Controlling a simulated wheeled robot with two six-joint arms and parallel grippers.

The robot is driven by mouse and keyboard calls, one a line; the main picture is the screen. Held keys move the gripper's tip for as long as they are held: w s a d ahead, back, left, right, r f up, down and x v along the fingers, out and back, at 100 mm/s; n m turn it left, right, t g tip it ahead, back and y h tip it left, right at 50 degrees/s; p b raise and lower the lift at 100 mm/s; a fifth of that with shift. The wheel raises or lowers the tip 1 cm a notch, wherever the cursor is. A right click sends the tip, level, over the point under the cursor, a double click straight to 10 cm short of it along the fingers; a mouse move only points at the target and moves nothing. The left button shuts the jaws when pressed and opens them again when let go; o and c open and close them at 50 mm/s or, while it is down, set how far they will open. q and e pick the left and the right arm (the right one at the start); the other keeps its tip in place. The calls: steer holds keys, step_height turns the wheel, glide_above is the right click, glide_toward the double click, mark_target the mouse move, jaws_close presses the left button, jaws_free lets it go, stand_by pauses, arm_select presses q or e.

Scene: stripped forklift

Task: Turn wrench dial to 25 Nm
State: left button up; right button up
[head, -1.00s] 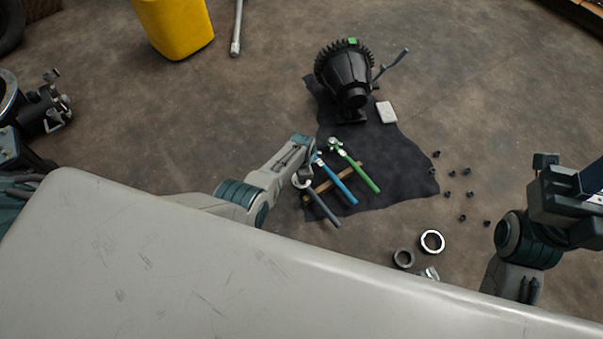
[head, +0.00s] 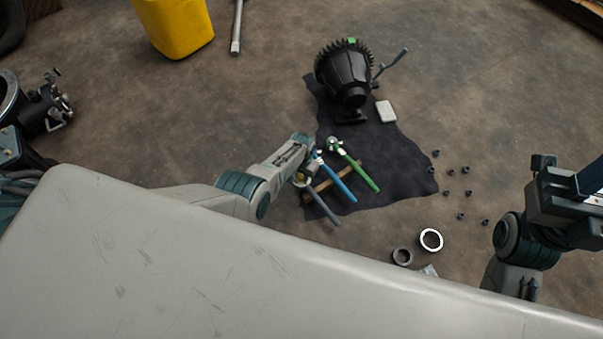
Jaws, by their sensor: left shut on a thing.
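Three wrenches lie side by side across a wooden strip (head: 348,170) on a dark cloth (head: 385,160): one with a grey handle (head: 323,208), one blue (head: 341,186), one green (head: 360,174). My left gripper (head: 302,178) is at the head end of the grey wrench and is shut on it. The wrist covers much of that head, and a small yellowish spot shows there. No dial reading is legible at this size. My right arm (head: 528,238) is at the right edge, and its gripper is hidden.
A black geared housing (head: 346,78) with a lever stands at the cloth's far end, beside a pale block (head: 386,112). Several small dark nuts (head: 450,193) lie right of the cloth. Two rings (head: 431,240) lie nearer. A yellow container (head: 175,25) stands far left.

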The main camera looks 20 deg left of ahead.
arm_select(q)
steer(key=shift+n, duration=0.3)
stand_by(0.4)
steer(key=o, duration=1)
steer(key=shift+r, duration=0.1)
